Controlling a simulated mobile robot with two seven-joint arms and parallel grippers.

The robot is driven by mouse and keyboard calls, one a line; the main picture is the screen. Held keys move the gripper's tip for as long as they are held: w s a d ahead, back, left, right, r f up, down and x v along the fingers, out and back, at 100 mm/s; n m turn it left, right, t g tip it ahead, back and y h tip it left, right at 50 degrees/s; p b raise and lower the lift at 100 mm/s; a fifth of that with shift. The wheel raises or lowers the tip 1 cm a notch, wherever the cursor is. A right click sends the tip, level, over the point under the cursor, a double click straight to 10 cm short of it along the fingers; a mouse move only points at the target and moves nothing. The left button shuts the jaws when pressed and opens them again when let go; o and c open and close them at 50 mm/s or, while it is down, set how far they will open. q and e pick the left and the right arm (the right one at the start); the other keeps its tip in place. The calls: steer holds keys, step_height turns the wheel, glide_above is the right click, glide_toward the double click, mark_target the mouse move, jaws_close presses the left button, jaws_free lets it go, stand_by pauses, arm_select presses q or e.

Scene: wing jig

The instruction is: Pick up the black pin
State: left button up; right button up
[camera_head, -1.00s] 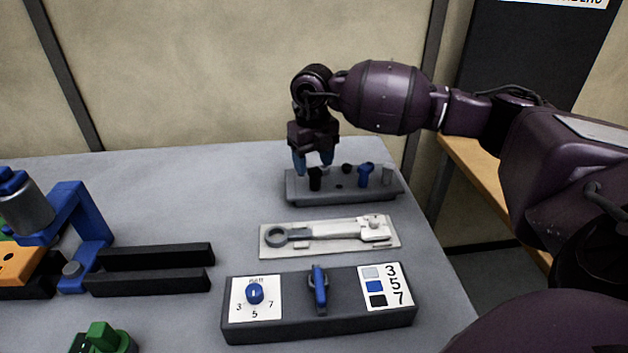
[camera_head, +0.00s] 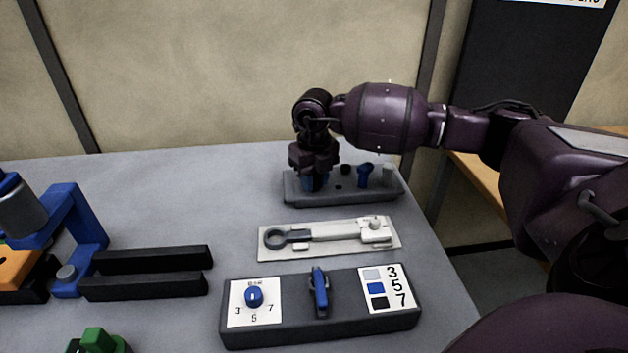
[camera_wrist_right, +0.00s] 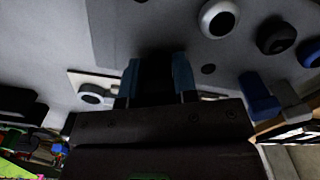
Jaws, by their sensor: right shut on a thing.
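My right gripper (camera_head: 314,183) points down at the left end of the grey pin holder (camera_head: 350,196). Its blue fingertips are shut on the black pin, which is mostly hidden by the gripper in the head view. In the right wrist view the black pin (camera_wrist_right: 157,72) shows as a dark shape between the two blue fingers. I cannot tell whether it is clear of the holder. My left gripper is not in view.
A blue pin (camera_head: 364,175) and a pale pin (camera_head: 388,172) stand in the holder to the right. In front lie a wrench on a pale plate (camera_head: 330,238) and a dark selector box (camera_head: 320,325). Black rails (camera_head: 150,258) are at left.

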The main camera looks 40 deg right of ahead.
steer(key=shift+c, duration=0.2)
steer(key=shift+r, duration=0.25)
step_height(320, 180, up, 9)
steer(key=shift+f+p, duration=0.2)
steer(key=shift+p, duration=0.5)
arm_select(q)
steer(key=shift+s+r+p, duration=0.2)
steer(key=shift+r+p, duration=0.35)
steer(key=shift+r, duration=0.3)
arm_select(e)
step_height(320, 180, up, 11)
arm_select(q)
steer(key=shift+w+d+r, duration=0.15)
